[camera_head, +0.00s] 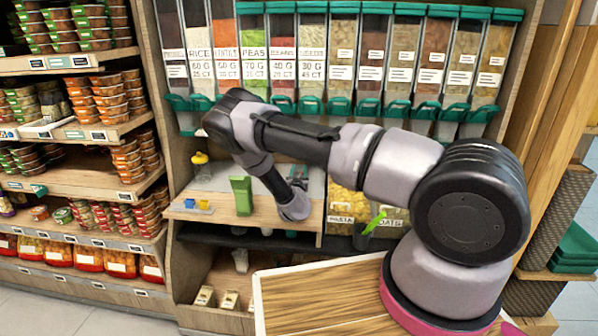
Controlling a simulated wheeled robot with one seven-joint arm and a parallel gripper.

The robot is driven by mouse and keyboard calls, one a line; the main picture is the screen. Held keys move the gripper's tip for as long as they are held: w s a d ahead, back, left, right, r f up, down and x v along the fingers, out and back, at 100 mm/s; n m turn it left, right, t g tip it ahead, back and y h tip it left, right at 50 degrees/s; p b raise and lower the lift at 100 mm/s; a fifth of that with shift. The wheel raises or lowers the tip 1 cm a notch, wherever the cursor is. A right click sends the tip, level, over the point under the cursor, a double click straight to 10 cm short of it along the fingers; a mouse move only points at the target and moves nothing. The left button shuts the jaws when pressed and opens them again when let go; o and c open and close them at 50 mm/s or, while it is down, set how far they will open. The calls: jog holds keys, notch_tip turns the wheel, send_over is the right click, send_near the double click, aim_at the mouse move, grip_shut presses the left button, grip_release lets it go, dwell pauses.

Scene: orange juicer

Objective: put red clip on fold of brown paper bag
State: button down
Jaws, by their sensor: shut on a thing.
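My arm reaches across from the right and bends down over the wooden counter (265,224) at the middle. My gripper (299,177) is a small dark shape beyond the pale wrist, pointing away from me. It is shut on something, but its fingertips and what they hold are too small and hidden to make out. I cannot make out a red clip. I cannot make out a brown paper bag either; my wrist covers part of the counter. A tall green object (241,195) stands upright on the counter, left of my wrist.
Small yellow and blue pieces (197,204) lie at the counter's left, with a yellow-topped item (200,158) behind. Clear bulk dispensers (340,60) line the wall above. Pasta bins and a green scoop (374,222) are at the right. Stocked shelves (80,150) stand left.

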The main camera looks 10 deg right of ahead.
jog(key=shift+f, duration=0.15)
jog(key=shift+c, duration=1.8)
grip_release()
jog(key=v, duration=1)
jog(key=shift+s, duration=0.4)
jog(key=shift+a, duration=0.15)
